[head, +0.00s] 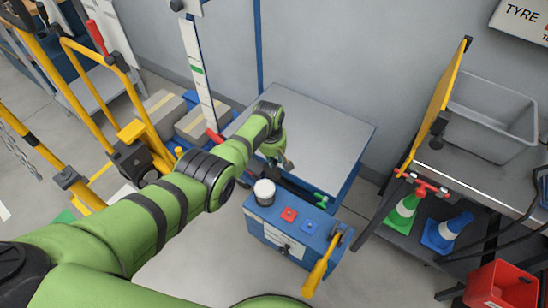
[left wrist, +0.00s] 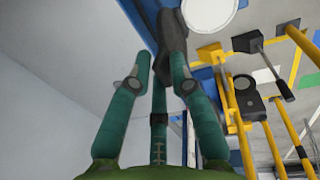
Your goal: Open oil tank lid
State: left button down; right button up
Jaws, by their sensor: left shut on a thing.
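The oil tank is a blue box with a flat grey lid (head: 318,128), in the middle of the head view against the wall. The lid looks down, lying flat. My left gripper (head: 280,162) is over the lid's front left edge. Its fingers (left wrist: 165,60) are closed around a dark grey piece (left wrist: 174,30), which looks like a handle at the lid's edge; my arm and fingers hide part of it. My right gripper is not in view.
In front of the tank stands a blue control box (head: 290,233) with a white-capped jar (head: 264,190), red and blue buttons and a yellow lever (head: 318,272). Yellow trolley frames (head: 100,90) stand left. A bench with a grey bin (head: 490,115) and cones (head: 404,212) stands right.

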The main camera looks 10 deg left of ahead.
pick_arm(q)
jog(key=c, duration=1.3)
grip_release()
jog(key=shift+w, duration=0.15)
jog(key=shift+o, duration=0.3)
jog(key=shift+w+f, duration=0.15)
jog(key=shift+f, duration=0.05)
jog(key=shift+r, duration=0.15)
notch_tip(320, 180, up, 12)
jog(key=s, duration=0.1)
jog(key=shift+s+a, duration=0.25)
jog(key=shift+s, duration=0.05)
